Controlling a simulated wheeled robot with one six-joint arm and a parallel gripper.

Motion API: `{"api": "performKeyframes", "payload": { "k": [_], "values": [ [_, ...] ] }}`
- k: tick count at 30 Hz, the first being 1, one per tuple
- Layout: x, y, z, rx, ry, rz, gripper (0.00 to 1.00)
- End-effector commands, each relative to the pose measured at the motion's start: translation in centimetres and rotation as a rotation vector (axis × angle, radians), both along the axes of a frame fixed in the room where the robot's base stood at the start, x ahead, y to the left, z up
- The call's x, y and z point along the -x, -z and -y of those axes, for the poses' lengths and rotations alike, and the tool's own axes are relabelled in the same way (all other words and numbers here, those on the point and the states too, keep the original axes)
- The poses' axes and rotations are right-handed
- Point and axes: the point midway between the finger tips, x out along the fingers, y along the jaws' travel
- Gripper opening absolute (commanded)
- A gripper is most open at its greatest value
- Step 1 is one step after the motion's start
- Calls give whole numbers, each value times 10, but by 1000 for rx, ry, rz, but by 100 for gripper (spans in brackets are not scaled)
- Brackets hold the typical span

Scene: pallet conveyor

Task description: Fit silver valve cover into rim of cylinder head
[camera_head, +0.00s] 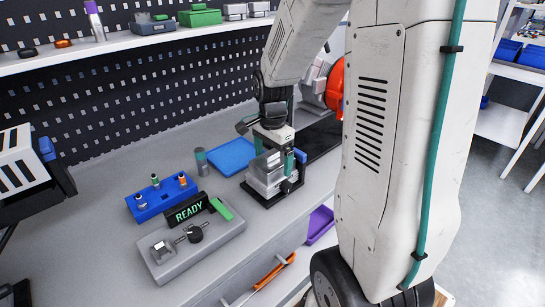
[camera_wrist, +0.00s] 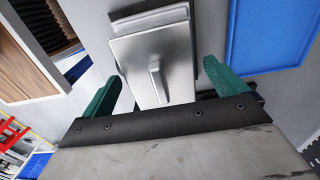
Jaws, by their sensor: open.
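The silver valve cover (camera_wrist: 140,52) is a flat plate with a raised grip bar, filling the middle of the wrist view. My gripper (camera_wrist: 160,74) is open, with a green finger on each side of the cover and gaps at both sides. In the head view my gripper (camera_head: 277,157) is right at the block's top and hides much of it.
A blue tray (camera_head: 232,156) lies behind the cylinder head. A grey cylinder (camera_head: 201,162), a blue holder (camera_head: 150,207) with small parts and a grey panel with a READY display (camera_head: 188,213) stand to the left. An orange-red machine part (camera_head: 335,88) is behind on the right.

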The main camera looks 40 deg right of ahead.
Motion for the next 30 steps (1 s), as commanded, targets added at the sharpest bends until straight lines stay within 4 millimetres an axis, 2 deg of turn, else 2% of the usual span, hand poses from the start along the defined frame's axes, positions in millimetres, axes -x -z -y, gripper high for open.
{"api": "performKeyframes", "payload": {
  "k": [4,12,16,30],
  "values": [
    [-1,-12,0,2,0,5,97],
    [-1,-58,0,2,0,5,97],
    [-1,-72,0,1,0,3,97],
    [0,-78,0,0,0,1,97]
  ]
}}
